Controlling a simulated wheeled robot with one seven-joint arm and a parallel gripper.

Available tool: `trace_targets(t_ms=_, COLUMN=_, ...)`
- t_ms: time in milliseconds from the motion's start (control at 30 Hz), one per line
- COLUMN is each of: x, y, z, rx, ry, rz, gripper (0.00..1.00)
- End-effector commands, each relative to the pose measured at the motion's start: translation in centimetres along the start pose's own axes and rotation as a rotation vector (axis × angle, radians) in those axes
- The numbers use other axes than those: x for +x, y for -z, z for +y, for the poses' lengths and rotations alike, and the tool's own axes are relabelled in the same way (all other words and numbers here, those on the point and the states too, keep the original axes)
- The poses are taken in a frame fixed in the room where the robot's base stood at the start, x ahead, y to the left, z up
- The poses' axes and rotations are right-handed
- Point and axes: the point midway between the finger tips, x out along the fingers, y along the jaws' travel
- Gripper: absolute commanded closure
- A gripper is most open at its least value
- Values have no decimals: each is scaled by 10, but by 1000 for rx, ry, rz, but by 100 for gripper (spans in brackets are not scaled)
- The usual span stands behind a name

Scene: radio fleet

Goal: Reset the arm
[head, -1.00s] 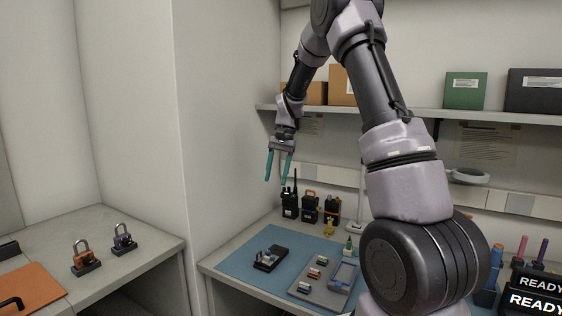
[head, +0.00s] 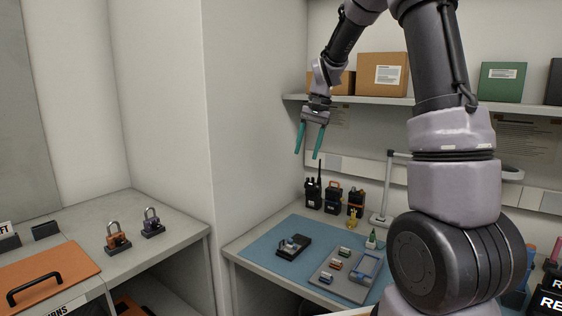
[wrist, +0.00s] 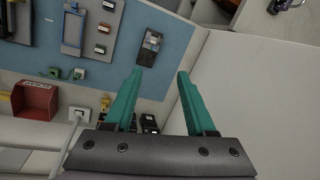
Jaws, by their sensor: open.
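My gripper (head: 309,140) is open, with its two teal fingers apart and nothing between them. In the head view it hangs in the air above the back left of the workbench, in front of the wall below the shelf. My arm rises from the lower right and bends over at the top of the picture. In the wrist view the gripper (wrist: 157,72) points down toward the blue mat (wrist: 193,62) and the pale bench edge.
A black device (head: 293,246) and a grey tray (head: 335,288) lie on the blue mat (head: 262,243). Several radios (head: 333,198) stand behind. Boxes (head: 382,75) sit on the shelf (head: 375,100). Two padlocks (head: 118,240) stand on the left counter (head: 180,228). A lamp stand (head: 388,190) is near my arm.

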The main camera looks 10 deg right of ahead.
Motion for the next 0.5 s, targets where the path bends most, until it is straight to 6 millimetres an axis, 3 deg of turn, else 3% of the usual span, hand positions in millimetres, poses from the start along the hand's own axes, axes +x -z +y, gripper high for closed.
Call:
trace_targets(t_ms=167, x=-47, y=-38, z=14, rx=-36, ry=46, rz=91, gripper=44)
trace_targets(t_ms=300, x=-83, y=-78, z=32, rx=-74, ry=88, rz=184, gripper=44)
trace_targets(t_ms=500, x=-114, y=-138, z=62, rx=-128, ry=141, rz=317, gripper=44)
